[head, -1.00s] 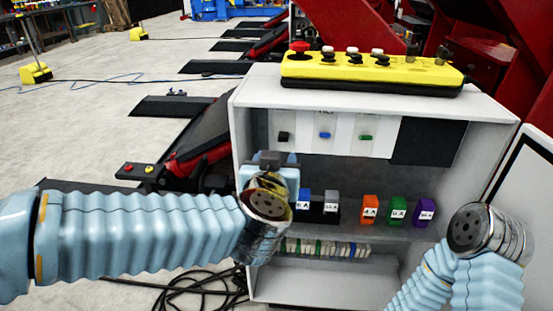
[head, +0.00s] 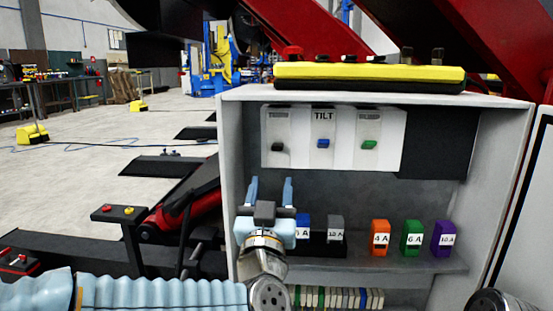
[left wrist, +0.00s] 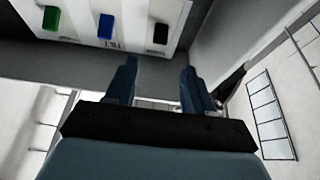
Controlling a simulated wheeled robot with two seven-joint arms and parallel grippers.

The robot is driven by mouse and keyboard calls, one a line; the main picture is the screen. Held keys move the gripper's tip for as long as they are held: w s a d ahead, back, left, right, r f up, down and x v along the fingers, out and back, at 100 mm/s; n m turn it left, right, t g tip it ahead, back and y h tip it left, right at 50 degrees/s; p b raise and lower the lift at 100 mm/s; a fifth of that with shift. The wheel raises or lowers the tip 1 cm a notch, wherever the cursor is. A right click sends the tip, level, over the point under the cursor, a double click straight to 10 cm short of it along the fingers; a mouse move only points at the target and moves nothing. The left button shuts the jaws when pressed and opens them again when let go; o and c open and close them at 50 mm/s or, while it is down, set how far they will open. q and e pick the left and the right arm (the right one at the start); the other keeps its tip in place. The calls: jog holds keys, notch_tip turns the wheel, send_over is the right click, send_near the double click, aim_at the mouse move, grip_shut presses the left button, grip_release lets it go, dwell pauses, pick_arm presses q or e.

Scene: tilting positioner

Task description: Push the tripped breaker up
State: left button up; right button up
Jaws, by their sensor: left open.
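A white breaker panel at the top of the open cabinet carries three levers: a black lever (head: 277,147), a blue lever (head: 323,143) under the label TILT, and a green lever (head: 369,145). The black one looks slightly lower than the others, but I cannot tell for sure which is tripped. My left gripper (head: 270,184) is open and empty, fingers pointing up, below the black lever and apart from it. In the left wrist view the black lever (left wrist: 160,33) lies beyond the open fingers (left wrist: 158,72), beside the blue lever (left wrist: 105,27) and green lever (left wrist: 50,18). My right gripper is out of view.
A shelf below holds blue (head: 302,226), grey (head: 335,228), orange (head: 380,237), green (head: 412,238) and purple (head: 443,239) labelled blocks. The cabinet's left wall (head: 229,170) is close to my left gripper. A yellow control box (head: 370,74) lies on top.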

aim_at(277, 150)
pick_arm(q)
jog(key=p+x, duration=0.1)
jog(key=x, duration=1)
jog(key=shift+w, duration=0.25)
grip_shut()
notch_tip(277, 150, up, 2)
jog(key=g+p, duration=0.2)
jog(key=p, duration=0.6)
jog(key=shift+r+g+p, duration=0.1)
jog(key=shift+g+p, duration=0.25)
jog(key=shift+g, duration=0.05)
jog(key=g+p, duration=0.1)
jog(key=p, duration=0.2)
jog(key=g+p, duration=0.1)
jog(key=p, duration=0.3)
jog(key=shift+w+r, duration=0.2)
jog(key=shift+f+p, duration=0.2)
jog(key=shift+p, duration=0.1)
